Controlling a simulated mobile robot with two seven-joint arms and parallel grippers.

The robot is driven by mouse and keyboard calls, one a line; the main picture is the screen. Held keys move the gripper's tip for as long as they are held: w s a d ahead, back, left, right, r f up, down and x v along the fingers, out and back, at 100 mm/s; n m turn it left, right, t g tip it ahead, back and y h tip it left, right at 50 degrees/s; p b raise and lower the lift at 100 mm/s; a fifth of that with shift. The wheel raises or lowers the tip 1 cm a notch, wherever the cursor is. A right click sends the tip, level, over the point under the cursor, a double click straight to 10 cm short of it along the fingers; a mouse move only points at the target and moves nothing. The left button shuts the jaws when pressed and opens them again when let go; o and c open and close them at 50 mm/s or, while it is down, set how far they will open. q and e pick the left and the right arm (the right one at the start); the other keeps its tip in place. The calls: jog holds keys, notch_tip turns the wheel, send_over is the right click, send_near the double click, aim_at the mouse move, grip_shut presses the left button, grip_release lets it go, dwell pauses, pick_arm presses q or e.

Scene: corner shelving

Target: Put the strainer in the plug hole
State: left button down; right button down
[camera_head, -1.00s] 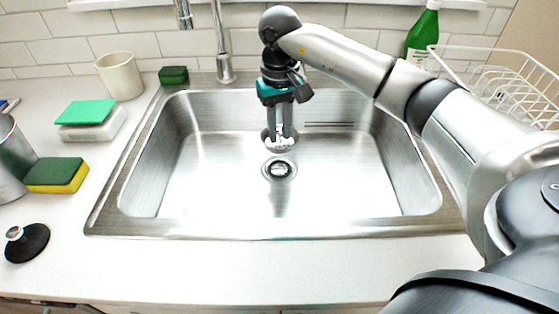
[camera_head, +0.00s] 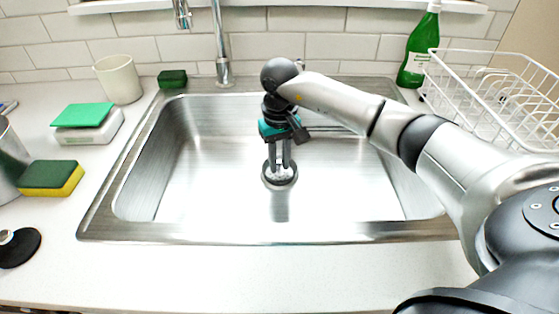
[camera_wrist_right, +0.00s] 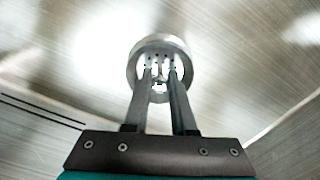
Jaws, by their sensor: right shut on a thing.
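My right gripper (camera_head: 280,170) points down into the steel sink (camera_head: 190,200) and is shut on the strainer (camera_wrist_right: 150,68). In the right wrist view both fingertips (camera_wrist_right: 160,82) close on the middle of the strainer, whose perforated metal face shows around them. In the head view the fingertips are at the plug hole (camera_head: 280,184), a dark ring in the sink floor. The strainer is at or just over the hole; I cannot tell whether it sits fully down, as the fingers hide part of it. My left gripper is not in view.
A faucet (camera_head: 221,45) stands behind the sink. A white dish rack (camera_head: 490,95) and green bottle (camera_head: 418,48) are at the right. A cup (camera_head: 119,79), sponges (camera_head: 52,178) and a black stopper (camera_head: 20,248) lie on the left counter. The sink floor around the gripper is clear.

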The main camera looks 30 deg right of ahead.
aim_at(280, 160)
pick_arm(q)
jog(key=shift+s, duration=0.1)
pick_arm(e)
jog(key=c, duration=0.7)
grip_release()
jog(key=shift+c, duration=0.2)
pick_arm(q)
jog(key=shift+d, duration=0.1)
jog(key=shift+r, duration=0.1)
pick_arm(e)
jog(key=shift+r, duration=0.15)
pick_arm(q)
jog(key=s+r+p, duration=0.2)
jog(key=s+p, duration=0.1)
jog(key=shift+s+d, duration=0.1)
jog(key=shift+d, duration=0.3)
pick_arm(e)
notch_tip(280, 160, up, 12)
